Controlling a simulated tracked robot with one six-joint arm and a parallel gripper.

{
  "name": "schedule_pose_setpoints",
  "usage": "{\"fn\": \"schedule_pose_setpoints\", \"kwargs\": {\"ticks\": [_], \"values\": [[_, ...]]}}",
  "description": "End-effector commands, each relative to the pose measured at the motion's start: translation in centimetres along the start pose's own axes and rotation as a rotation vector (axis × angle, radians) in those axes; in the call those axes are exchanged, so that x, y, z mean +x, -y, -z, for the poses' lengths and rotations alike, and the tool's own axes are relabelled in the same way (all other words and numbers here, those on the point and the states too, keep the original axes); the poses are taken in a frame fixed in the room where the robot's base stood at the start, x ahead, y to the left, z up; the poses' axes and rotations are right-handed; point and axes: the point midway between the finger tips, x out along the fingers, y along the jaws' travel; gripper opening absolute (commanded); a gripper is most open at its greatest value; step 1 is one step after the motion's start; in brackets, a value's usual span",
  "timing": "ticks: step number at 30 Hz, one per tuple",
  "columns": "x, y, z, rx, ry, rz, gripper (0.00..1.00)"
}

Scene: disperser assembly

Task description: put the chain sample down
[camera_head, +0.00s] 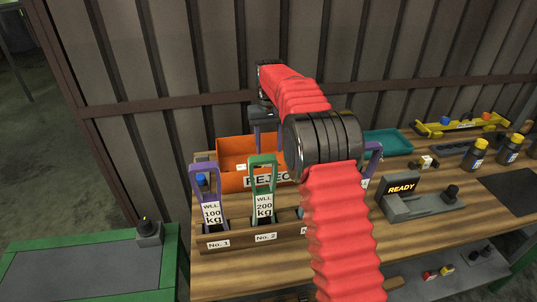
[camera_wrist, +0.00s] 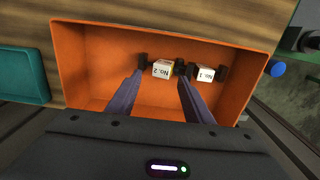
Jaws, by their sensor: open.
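An orange bin (camera_head: 235,148), marked REJECT in the head view, fills much of the wrist view (camera_wrist: 85,75). Two chain samples with white tags and dark ends lie on its floor. The left chain sample (camera_wrist: 162,68) has a tag reading No. 2, upside down; the right sample (camera_wrist: 205,74) has a similar tag, its number hard to read. My gripper (camera_wrist: 160,77) is open, its two fingers spread on either side of the left sample's tag. I cannot tell whether they touch it. In the head view my gripper (camera_head: 264,122) is over the bin, partly hidden.
A wooden rack (camera_head: 232,241) with purple and green handled gauges stands in front of the bin. A teal tray (camera_head: 388,143) is to the right at the back. A grey READY device (camera_head: 420,205) and yellow-capped bottles (camera_head: 476,154) sit further right.

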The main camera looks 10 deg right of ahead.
Motion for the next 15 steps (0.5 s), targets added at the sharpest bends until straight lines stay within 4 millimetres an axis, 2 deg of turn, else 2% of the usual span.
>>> {"fn": "schedule_pose_setpoints", "kwargs": {"ticks": [3, 9, 15], "values": [[-2.2, 0.0, 0.1, 0.000, -0.005, 0.000, 0.47], [-5.5, 0.0, 0.1, 0.000, -0.003, 0.000, 0.47], [-7.1, 0.0, 0.0, -0.001, -0.002, 0.000, 0.47]]}}
